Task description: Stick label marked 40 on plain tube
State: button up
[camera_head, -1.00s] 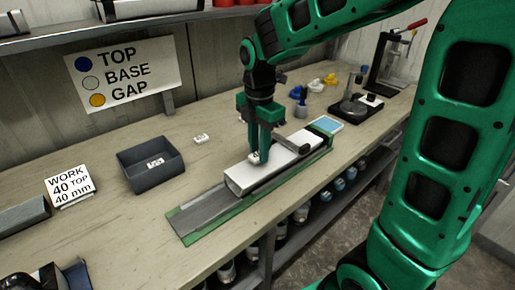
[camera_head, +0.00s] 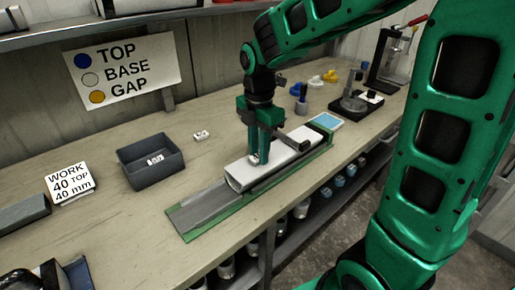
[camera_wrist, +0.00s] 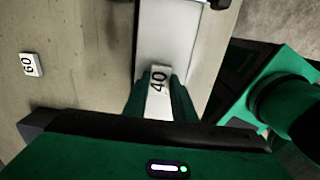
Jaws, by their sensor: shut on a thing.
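A white label marked 40 (camera_wrist: 158,82) is pinched between the two fingers of my gripper (camera_wrist: 160,97). In the head view my gripper (camera_head: 257,158) points down over the near-left part of the plain white tube (camera_head: 285,160). The tube lies in a green-edged grey channel (camera_head: 205,211), and its pale surface also fills the top middle of the wrist view (camera_wrist: 170,30). The label is at or just above the tube's top; I cannot tell whether it touches. The fingers hide part of the label in the head view.
A label marked 60 (camera_wrist: 31,65) lies on the bench. A dark tray (camera_head: 140,174) holds another label. A card (camera_head: 69,184) reads WORK 40 TOP 40 mm, and a wall sign (camera_head: 122,72) lists TOP, BASE, GAP. A blue-topped pad (camera_head: 326,121) sits beyond the tube.

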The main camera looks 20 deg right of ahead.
jog(key=shift+f, duration=0.2)
jog(key=o, duration=1.5)
jog(key=shift+r, duration=0.1)
jog(key=shift+r, duration=3.4)
jog(key=s+d+f+m, duration=0.1)
jog(key=s+d+m, duration=0.4)
jog(key=s+m, duration=0.2)
jog(key=s+d+f+m, duration=0.2)
jog(key=s+d+m, duration=0.4)
jog(key=m, duration=0.5)
jog(key=s+d+f+m, duration=0.2)
jog(key=s+d+m, duration=0.4)
jog(key=s+m, duration=0.4)
jog(key=shift+s+d, duration=0.15)
